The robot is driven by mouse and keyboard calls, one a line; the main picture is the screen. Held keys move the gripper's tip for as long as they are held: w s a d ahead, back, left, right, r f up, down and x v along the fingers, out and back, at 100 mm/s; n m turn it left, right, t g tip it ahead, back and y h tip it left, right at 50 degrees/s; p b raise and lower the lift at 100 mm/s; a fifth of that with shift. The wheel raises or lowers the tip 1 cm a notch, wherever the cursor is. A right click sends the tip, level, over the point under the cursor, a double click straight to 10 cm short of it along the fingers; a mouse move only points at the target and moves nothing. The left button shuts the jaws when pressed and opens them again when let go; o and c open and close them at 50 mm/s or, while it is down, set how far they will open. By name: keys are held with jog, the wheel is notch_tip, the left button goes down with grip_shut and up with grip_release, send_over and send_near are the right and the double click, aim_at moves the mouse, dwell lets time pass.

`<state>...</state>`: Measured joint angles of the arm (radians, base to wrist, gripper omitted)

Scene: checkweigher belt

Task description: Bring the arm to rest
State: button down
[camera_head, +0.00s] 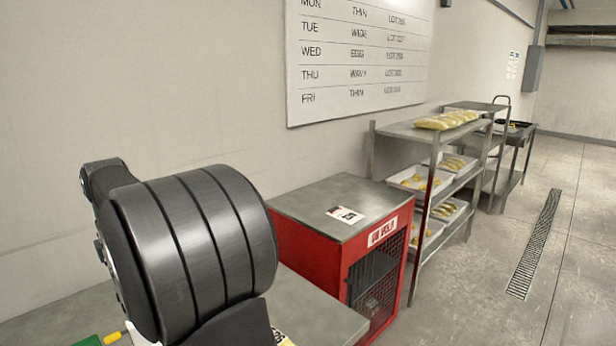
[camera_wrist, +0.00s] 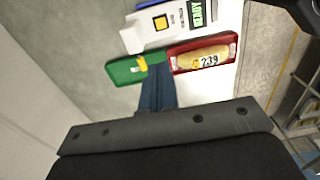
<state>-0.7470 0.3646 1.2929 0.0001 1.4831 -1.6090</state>
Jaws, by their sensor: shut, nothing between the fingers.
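My gripper (camera_wrist: 157,70) shows in the wrist view as two dark blue fingers pressed together, with nothing between them. A red tray (camera_wrist: 231,48) to the right holds a wrapped bread-like item (camera_wrist: 203,57) marked 239. A white unit (camera_wrist: 135,38) with a green READY display (camera_wrist: 202,12) is above the trays in the picture. I cannot tell the height of the fingers above them. My dark arm link fills the left of the head view, where the gripper is hidden.
A red cabinet (camera_head: 305,236) with a grey top stands beside the worktop (camera_head: 310,308). Beyond it is a metal rack (camera_head: 405,130) with bread and white trays. A wall board (camera_head: 358,55) hangs behind. The floor at right is open, with a drain grate (camera_head: 535,245).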

notch_tip(320, 180, up, 3)
jog(key=shift+r, duration=0.1)
dwell(0.3)
jog(key=c, duration=1.2)
grip_release()
jog(key=o, duration=0.4)
jog(key=shift+w+d, duration=0.2)
jog(key=shift+d, duration=0.1)
jog(key=o, duration=0.8)
jog(key=w+d, duration=0.5)
jog(key=d, duration=0.3)
jog(key=shift+d+r, duration=0.15)
jog(key=shift+r, duration=0.2)
jog(key=w+d+r, duration=0.1)
jog(key=w+d, duration=0.1)
jog(key=d, duration=0.6)
jog(key=w+d, duration=0.3)
jog(key=d, duration=0.6)
notch_tip(320, 180, down, 10)
jog(key=shift+s+a, duration=0.15)
jog(key=shift+s, duration=0.05)
